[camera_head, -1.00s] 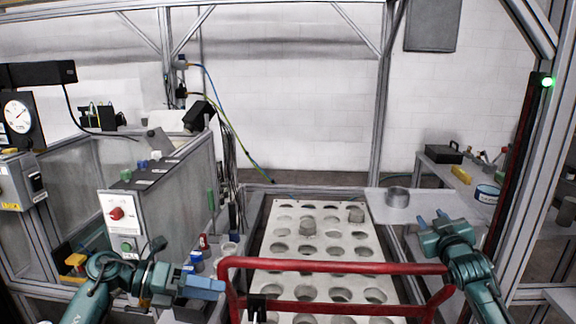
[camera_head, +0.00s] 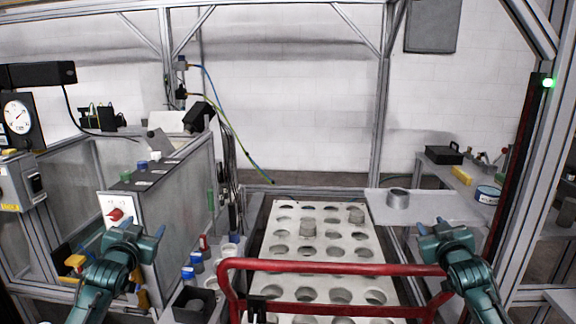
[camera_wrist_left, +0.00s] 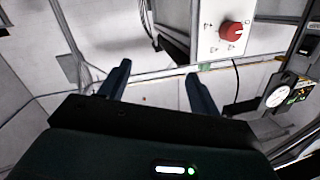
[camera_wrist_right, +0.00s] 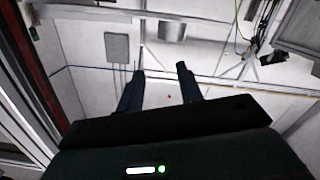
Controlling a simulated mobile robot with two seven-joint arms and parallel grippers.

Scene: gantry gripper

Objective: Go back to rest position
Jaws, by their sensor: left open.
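My left gripper (camera_head: 141,230) is raised at the lower left of the head view, fingers pointing up and away. In the left wrist view its two fingers (camera_wrist_left: 158,70) stand apart with nothing between them. A white control panel with a red knob (camera_wrist_left: 232,31) shows beyond them. My right gripper (camera_head: 431,226) is raised at the lower right of the head view, beside the red rail's right end. In the right wrist view its fingers (camera_wrist_right: 160,70) are apart and empty, with white wall beyond. Both arms are held up at similar heights.
A red tubular rail (camera_head: 330,266) crosses in front of a pale tray with round holes (camera_head: 282,239), between the grippers. Blue-capped bottles (camera_head: 197,262) and a dark bin (camera_head: 194,304) are right of my left gripper.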

